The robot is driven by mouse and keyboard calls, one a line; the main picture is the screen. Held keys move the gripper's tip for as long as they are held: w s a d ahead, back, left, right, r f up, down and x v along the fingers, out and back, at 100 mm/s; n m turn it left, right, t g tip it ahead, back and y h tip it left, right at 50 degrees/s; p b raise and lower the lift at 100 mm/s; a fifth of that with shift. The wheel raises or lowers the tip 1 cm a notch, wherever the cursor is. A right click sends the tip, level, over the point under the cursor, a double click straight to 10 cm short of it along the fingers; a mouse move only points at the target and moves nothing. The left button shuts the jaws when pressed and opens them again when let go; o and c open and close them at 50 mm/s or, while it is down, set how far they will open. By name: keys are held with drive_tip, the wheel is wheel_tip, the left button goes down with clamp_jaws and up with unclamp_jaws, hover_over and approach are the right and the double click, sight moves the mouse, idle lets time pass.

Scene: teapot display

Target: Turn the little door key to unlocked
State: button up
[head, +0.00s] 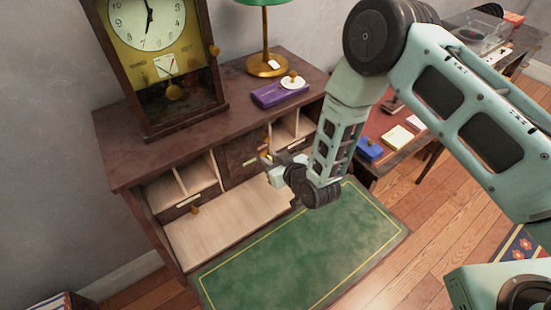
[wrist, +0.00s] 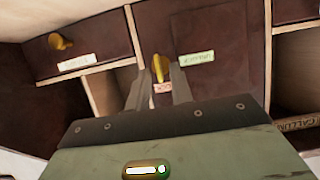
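The little door (wrist: 215,40) is a dark brown panel with a green label, in the middle of the desk's row of compartments. A small yellow key (wrist: 158,68) shows at the left of the door in the wrist view, above a small pinkish label (wrist: 162,88). My gripper (wrist: 160,75) is open, its two grey fingers pointing at the desk front. The key shows between the fingertips, with a gap on each side; I cannot tell whether the tips reach past it. In the head view my gripper (head: 268,160) is in front of the door and partly hides it.
A drawer (wrist: 80,40) with a yellow knob is left of the door. Open compartments lie on both sides. The desk's wooden board (head: 215,225) and green writing surface (head: 300,250) lie below my gripper. A clock (head: 155,60), lamp (head: 267,62) and purple box (head: 280,94) stand on top.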

clamp_jaws()
